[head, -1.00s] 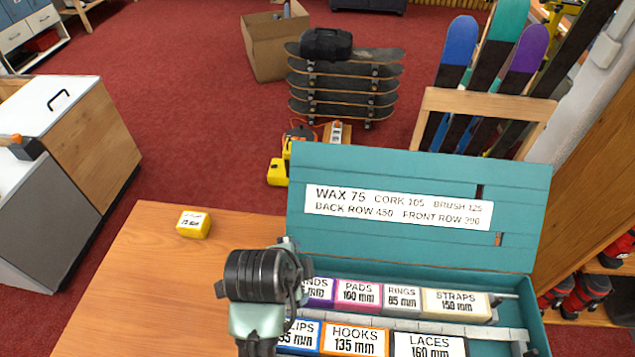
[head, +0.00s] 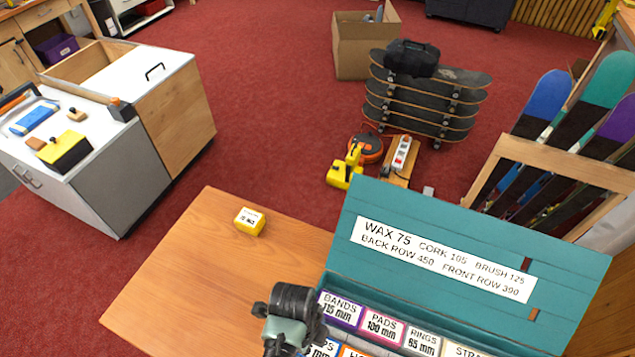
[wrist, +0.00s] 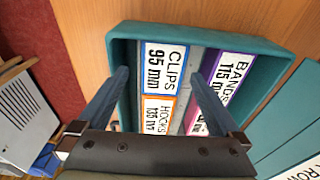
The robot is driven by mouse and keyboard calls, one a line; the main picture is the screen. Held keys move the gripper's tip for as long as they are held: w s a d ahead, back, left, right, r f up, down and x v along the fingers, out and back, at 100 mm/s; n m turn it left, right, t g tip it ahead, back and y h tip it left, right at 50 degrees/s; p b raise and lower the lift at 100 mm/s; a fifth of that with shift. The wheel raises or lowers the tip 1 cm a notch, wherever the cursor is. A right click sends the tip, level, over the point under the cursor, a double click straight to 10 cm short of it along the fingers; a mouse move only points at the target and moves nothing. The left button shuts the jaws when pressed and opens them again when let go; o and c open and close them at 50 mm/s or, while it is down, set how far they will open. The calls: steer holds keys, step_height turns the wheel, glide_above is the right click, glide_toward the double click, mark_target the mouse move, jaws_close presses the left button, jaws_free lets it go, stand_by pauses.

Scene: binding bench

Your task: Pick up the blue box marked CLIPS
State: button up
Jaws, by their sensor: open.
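The blue-edged box marked CLIPS, 95 mm (wrist: 163,66), lies in the end of the teal case (wrist: 121,47), in the wrist view. In the head view only a corner of its label (head: 326,349) shows at the bottom edge, beside my arm. My gripper (wrist: 159,77) is open above the case. In the wrist view one finger appears on each side of the CLIPS box, the left near the case wall, the right over the grey divider. Nothing is between the fingers that I can see as held. The height of the fingertips over the box is hard to tell.
The orange-edged HOOKS box (wrist: 157,113) adjoins the CLIPS box. The purple BANDS box (head: 340,309) and pink PADS box (head: 381,327) stand in the other row. The case's lid (head: 470,265) stands open. A yellow box (head: 249,221) sits on the wooden table (head: 200,275), otherwise clear at left.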

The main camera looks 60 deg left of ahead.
mark_target(317, 349)
steer(key=f, duration=0.2)
steer(key=f+p, duration=0.1)
steer(key=f, duration=0.1)
steer(key=shift+w+d, duration=0.35)
steer(key=shift+w, duration=0.05)
steer(key=shift+f, duration=0.55)
steer(key=shift+d, duration=0.1)
steer(key=shift+s+f, duration=0.1)
steer(key=c, duration=1.3)
steer(key=shift+c, duration=0.2)
